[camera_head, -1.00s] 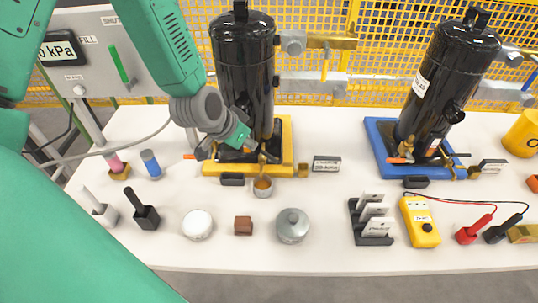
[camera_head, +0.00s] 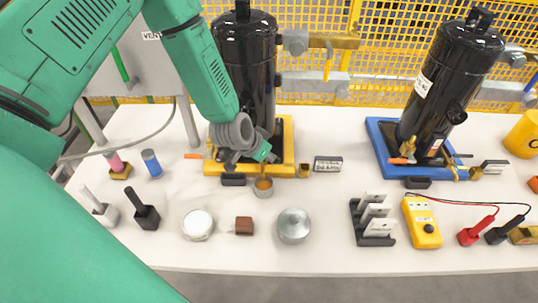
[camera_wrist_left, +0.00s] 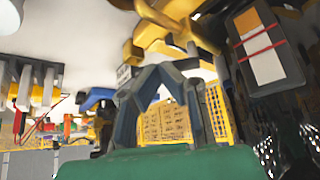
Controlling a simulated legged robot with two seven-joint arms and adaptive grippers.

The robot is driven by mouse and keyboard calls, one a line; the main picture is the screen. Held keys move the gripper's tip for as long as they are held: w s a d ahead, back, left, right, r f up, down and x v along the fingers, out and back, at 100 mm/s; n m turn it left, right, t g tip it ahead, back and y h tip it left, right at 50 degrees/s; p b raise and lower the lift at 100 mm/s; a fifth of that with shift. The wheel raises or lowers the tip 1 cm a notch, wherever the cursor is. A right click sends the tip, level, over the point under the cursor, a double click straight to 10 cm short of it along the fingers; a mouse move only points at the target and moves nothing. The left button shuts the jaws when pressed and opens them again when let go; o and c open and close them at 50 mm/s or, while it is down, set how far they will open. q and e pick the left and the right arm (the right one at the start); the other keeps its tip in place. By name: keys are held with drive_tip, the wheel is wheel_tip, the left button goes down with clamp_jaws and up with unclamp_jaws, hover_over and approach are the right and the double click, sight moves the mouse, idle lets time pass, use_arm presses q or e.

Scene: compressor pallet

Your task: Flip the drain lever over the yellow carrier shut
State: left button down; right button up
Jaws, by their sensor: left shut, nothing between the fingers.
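The yellow carrier (camera_head: 288,150) stands at the back of the table and bears a tall black canister (camera_head: 246,70). My left gripper (camera_head: 270,157) is shut and empty low at the canister's front, over the carrier. It hides most of the canister's foot. An orange tip (camera_head: 193,156) sticks out at the carrier's left side. I cannot make out the drain lever clearly behind the gripper. A small cup (camera_head: 263,188) with amber contents stands below the gripper. In the left wrist view, the fingers (camera_wrist_left: 160,75) are close to a brass-yellow fitting (camera_wrist_left: 160,30). My right gripper is out of view.
A blue carrier (camera_head: 377,135) with a second black canister (camera_head: 440,85) stands to the right. A round metal tin (camera_head: 294,226), a brown block (camera_head: 243,225) and a yellow meter (camera_head: 421,222) lie in front. My left arm covers the left side.

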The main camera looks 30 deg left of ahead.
use_arm(q)
drive_tip(key=shift+a, duration=0.1)
drive_tip(key=n+y, duration=0.1)
drive_tip(key=w+d+n+y+p, duration=0.1)
drive_tip(key=n, duration=0.1)
drive_tip(key=shift+r, duration=0.1)
drive_tip(key=n, duration=0.1)
drive_tip(key=n+y+p, duration=0.1)
drive_tip(key=shift+w+n, duration=0.3)
drive_tip(key=shift+w, duration=0.1)
drive_tip(key=shift+w+y, duration=0.3)
drive_tip(key=shift+s+a, duration=0.1)
drive_tip(key=shift+s+a, duration=0.4)
drive_tip(key=shift+s, duration=0.2)
